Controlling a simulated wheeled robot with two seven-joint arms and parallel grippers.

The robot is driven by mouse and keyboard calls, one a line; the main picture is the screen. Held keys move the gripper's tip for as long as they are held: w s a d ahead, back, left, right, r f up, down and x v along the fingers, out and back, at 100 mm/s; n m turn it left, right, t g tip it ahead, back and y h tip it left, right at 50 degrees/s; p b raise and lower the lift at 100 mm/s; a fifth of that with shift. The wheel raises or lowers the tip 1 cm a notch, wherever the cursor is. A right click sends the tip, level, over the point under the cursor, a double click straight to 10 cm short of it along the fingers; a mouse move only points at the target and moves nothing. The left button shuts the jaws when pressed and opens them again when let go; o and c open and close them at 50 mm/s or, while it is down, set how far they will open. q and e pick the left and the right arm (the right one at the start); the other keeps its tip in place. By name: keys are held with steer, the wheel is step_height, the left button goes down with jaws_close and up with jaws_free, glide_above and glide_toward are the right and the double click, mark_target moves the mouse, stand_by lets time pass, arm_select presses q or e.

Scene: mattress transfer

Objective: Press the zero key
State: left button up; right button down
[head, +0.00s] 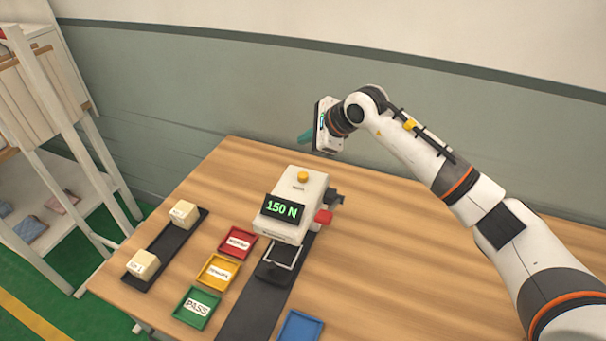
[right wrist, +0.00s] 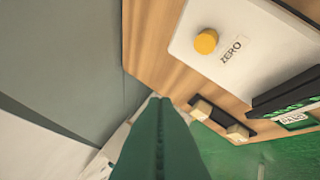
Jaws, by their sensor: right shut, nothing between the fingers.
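The zero key is a round yellow button (head: 303,177) on top of the white tester (head: 312,190). In the right wrist view the yellow button (right wrist: 205,41) stands beside the printed word ZERO. The tester's display (head: 283,208) reads 150 N in green. My right gripper (head: 305,138) is above and beyond the tester in the head view, apart from the key. Its teal fingers (right wrist: 160,102) are shut together and empty, and the key lies to their upper right in the wrist view. My left gripper is not in view.
Red (head: 238,243), yellow (head: 217,271) and green (head: 197,307) trays lie left of the tester. A black rack (head: 162,250) holds two cream blocks. A red part (head: 323,217) juts from the tester's right side. A blue tray (head: 300,327) lies at the front. The table's right side is clear.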

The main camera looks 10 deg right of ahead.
mark_target(307, 177)
step_height(307, 177, down, 8)
steer(key=b, duration=0.3)
steer(key=shift+r+b, duration=0.15)
steer(key=shift+b, duration=0.25)
steer(key=shift+f, duration=0.3)
arm_select(q)
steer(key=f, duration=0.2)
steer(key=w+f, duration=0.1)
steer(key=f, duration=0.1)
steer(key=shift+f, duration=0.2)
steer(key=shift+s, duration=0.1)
steer(key=shift+b, duration=0.3)
stand_by(0.4)
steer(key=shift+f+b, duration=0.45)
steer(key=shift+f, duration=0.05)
arm_select(e)
steer(key=shift+f, duration=0.4)
